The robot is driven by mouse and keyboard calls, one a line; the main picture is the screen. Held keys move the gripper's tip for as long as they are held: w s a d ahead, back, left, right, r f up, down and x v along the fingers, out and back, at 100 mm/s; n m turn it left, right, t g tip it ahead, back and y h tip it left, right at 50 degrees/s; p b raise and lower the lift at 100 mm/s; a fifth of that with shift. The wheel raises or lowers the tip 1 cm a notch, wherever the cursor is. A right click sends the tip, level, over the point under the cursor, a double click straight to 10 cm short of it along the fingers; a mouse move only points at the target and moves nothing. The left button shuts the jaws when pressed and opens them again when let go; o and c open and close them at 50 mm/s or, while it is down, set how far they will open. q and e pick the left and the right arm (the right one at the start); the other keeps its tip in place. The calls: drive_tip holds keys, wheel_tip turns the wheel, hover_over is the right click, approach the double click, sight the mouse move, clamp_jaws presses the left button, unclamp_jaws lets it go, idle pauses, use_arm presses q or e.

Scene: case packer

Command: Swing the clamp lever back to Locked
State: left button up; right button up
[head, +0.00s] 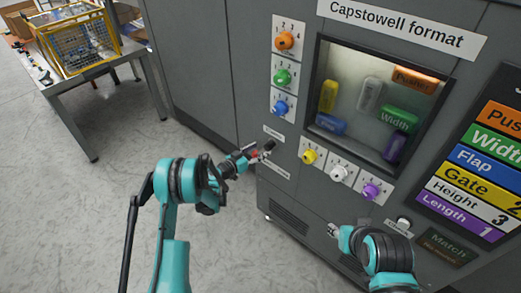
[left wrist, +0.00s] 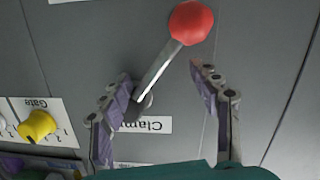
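The clamp lever has a red ball (left wrist: 190,22) on a bare metal shaft (left wrist: 160,68), with a dark pivot beside a white "Clamp" label (left wrist: 152,124), in the left wrist view. The shaft slants from the pivot to the ball. My left gripper (left wrist: 160,77) is open, its two fingers apart on either side of the lower shaft; touch cannot be told. In the head view my left gripper (head: 246,157) is at the cabinet face, and a bit of red (head: 254,154) shows by it. My right gripper (head: 335,231) is low at the cabinet; its fingers are too small to read.
The grey cabinet carries a yellow knob (head: 309,157), a white knob (head: 338,173) and a purple knob (head: 371,191) right of the lever. The yellow Gate knob (left wrist: 37,125) is near in the left wrist view. A table (head: 75,82) with a yellow crate stands far left.

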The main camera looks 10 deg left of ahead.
use_arm(q)
drive_tip(key=f+v, duration=0.1)
drive_tip(key=v, duration=0.8)
drive_tip(key=shift+r, duration=0.2)
drive_tip(key=shift+a, duration=0.1)
idle(0.5)
